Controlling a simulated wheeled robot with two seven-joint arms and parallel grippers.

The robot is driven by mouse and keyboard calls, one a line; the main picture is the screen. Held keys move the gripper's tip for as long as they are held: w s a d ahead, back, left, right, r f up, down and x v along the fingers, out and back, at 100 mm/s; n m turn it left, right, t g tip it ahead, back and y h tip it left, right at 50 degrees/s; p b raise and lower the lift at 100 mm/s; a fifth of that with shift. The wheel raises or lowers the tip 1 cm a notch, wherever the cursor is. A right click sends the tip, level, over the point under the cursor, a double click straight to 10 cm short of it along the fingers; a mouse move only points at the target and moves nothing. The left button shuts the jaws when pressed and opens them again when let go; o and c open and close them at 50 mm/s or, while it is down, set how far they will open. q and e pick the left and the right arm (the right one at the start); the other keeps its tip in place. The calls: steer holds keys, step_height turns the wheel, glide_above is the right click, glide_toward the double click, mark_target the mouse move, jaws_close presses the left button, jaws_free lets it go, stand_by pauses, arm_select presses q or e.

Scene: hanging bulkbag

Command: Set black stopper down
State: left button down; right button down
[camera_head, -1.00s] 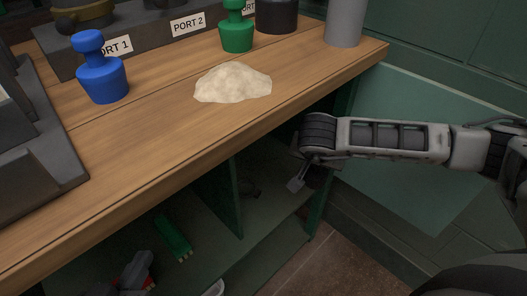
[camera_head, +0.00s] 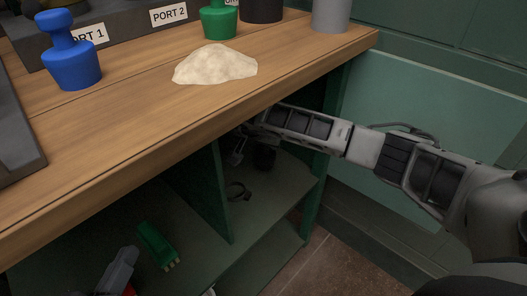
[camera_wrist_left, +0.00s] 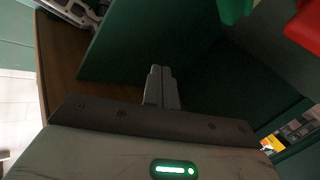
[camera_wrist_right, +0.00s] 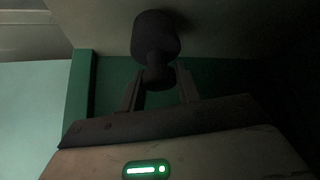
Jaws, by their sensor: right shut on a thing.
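The black stopper (camera_wrist_right: 155,38) is in my right gripper (camera_wrist_right: 158,88), whose fingers are shut on its narrow knob end. Its wide end is close to a pale flat surface in the right wrist view; I cannot tell whether they touch. In the head view the stopper (camera_head: 264,158) is a dark shape under the tabletop, above the lower shelf (camera_head: 265,205), and my right gripper (camera_head: 240,152) is partly hidden by shadow and the table edge. My left gripper (camera_head: 118,268) is low at the left; in the left wrist view its fingers (camera_wrist_left: 161,85) are together and empty.
On the wooden tabletop (camera_head: 130,125) are a blue stopper (camera_head: 70,55), a green stopper (camera_head: 219,22), a powder heap (camera_head: 215,65) and a grey cylinder (camera_head: 331,14).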

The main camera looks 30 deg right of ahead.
mark_target(262, 148)
step_height(262, 148, down, 3)
steer(key=shift+w+f+b, duration=0.1)
steer(key=shift+w+b, duration=0.05)
steer(key=shift+b, duration=0.5)
steer(key=shift+r, duration=0.2)
steer(key=shift+f, duration=0.1)
steer(key=c, duration=1)
jaws_free()
arm_select(q)
steer(key=shift+d+r+t+h, duration=0.15)
steer(key=shift+r+t+h, duration=0.2)
steer(key=shift+r, duration=0.2)
steer(key=p, duration=0.1)
steer(key=f+g+y+p, duration=0.1)
steer(key=p, duration=0.1)
steer(key=shift+s+a+f+m, duration=0.1)
steer(key=shift+a+f+m, duration=0.2)
steer(key=shift+a, duration=0.05)
arm_select(e)
steer(key=v, duration=0.7)
steer(key=shift+a+r, duration=0.1)
steer(key=shift+r, duration=0.25)
